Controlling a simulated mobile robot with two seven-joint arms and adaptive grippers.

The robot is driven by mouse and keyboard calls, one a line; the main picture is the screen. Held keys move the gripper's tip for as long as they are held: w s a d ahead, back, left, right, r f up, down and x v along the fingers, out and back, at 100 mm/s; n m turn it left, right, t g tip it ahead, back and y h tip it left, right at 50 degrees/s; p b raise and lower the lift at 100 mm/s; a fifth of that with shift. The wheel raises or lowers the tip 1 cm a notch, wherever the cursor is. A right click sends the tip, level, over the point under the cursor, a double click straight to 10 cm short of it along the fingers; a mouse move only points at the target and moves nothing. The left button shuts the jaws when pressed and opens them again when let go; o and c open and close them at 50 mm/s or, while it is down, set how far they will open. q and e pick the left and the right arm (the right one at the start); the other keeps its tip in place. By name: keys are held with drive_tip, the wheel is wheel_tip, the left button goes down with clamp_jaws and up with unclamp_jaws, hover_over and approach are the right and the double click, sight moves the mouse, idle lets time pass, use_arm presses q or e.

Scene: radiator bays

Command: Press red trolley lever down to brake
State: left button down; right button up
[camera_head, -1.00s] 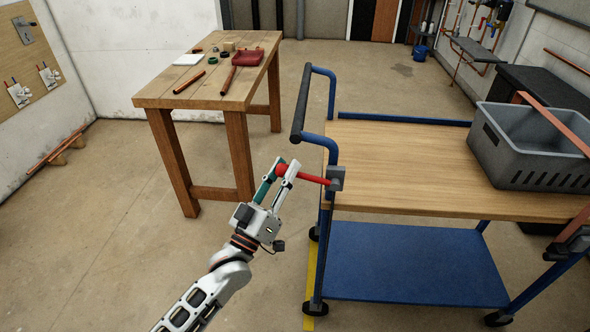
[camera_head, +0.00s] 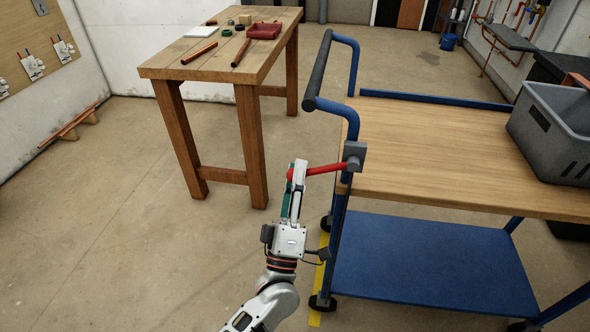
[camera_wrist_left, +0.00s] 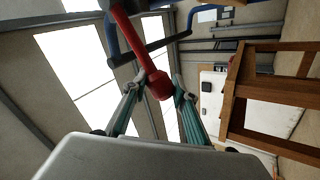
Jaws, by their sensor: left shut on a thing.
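The red lever (camera_head: 325,168) sticks out to the left from a grey block (camera_head: 354,155) on the handle end of the blue trolley (camera_head: 347,235). Its outer knob end sits slightly lower in the head view than its end at the block. My left gripper (camera_head: 296,173) is shut on the lever's knob end, with its fingers pointing up. In the left wrist view the lever (camera_wrist_left: 134,48) comes down from the top and its round knob (camera_wrist_left: 158,85) lies between the two fingers (camera_wrist_left: 155,95). My right gripper is not in view.
The trolley has a wooden top (camera_head: 430,145), a blue lower shelf (camera_head: 430,265) and a grey crate (camera_head: 555,140) at the right. A wooden workbench (camera_head: 190,68) with pipes and small parts stands behind left.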

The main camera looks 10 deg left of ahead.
use_arm(q)
drive_tip(key=shift+d+f+n, duration=0.15)
drive_tip(key=shift+f+n, duration=0.15)
drive_tip(key=shift+f, duration=0.25)
drive_tip(key=c, duration=1.6)
unclamp_jaws()
drive_tip(key=shift+s, duration=0.1)
drive_tip(key=shift+c, duration=0.2)
drive_tip(key=shift+o, duration=0.3)
drive_tip(key=shift+r, duration=0.1)
drive_tip(key=shift+r, duration=0.1)
drive_tip(key=v, duration=1.2)
drive_tip(key=shift+d, duration=0.15)
